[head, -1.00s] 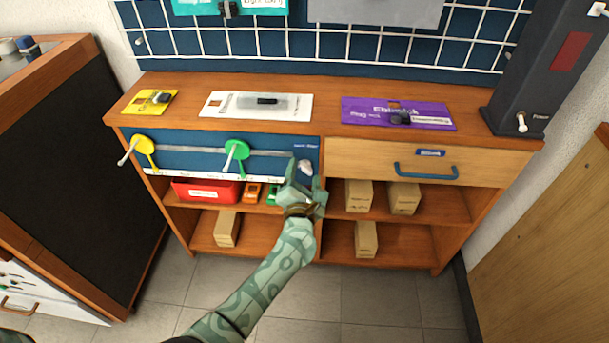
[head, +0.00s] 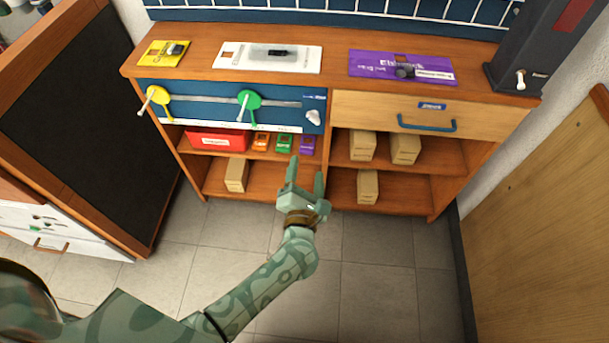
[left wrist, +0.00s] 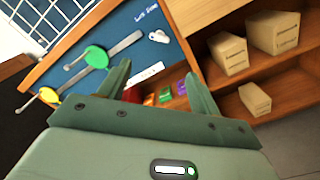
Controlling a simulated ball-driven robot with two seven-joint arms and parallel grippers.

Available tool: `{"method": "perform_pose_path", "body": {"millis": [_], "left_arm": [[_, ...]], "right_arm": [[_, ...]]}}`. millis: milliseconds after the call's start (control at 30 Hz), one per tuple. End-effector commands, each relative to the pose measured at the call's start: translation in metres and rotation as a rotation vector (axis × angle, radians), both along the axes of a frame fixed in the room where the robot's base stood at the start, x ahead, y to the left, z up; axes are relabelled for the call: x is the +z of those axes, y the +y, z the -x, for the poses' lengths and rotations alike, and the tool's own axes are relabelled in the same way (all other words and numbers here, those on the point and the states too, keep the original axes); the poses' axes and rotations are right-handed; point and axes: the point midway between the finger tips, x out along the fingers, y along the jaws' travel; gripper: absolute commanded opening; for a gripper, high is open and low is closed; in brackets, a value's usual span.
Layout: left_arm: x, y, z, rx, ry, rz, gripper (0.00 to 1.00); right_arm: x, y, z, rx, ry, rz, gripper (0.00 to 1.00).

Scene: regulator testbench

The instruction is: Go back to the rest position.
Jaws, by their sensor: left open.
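My left gripper (head: 306,176) is open and empty in the head view, in front of the lower shelves of the wooden bench (head: 290,200). Its two fingers point up toward the bench and touch nothing that I can see. The left wrist view shows the same open fingers (left wrist: 158,84) with nothing between them but the shelf behind. The blue panel (head: 200,105) above has a yellow lever (head: 160,97), a green lever (head: 249,98) and a pale knob (head: 313,117). My right gripper is not in view.
The drawer with a blue handle (head: 427,124) is closed. A red box (head: 215,139), small coloured blocks (head: 283,143) and several cardboard boxes (head: 405,148) stand on the shelves. A black-fronted cabinet (head: 90,125) stands left, a wooden panel (head: 535,220) right. The tiled floor (head: 385,265) is clear.

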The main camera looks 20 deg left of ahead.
Motion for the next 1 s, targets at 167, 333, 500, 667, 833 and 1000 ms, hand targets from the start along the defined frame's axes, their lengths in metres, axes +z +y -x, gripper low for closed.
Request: {"method": "perform_pose_path", "body": {"millis": [167,333,500,667,833,1000], "left_arm": [[0.0,-0.003,0.009,0.0,0.0,0.0,0.64],[-0.001,-0.003,0.01,0.0,0.0,0.0,0.64],[-0.001,-0.003,0.009,0.0,0.0,-0.001,0.64],[-0.001,-0.003,0.009,-0.001,0.001,-0.002,0.64],[0.006,-0.015,0.017,-0.123,0.032,-0.179,0.64],[0.01,-0.05,0.058,-0.488,0.134,-0.806,0.64]], "right_arm": [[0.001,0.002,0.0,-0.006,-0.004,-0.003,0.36],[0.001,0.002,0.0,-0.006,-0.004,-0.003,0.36],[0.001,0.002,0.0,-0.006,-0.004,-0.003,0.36],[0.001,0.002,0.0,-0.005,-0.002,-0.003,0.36],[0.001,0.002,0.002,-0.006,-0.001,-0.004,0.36],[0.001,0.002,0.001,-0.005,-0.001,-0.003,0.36]]}}
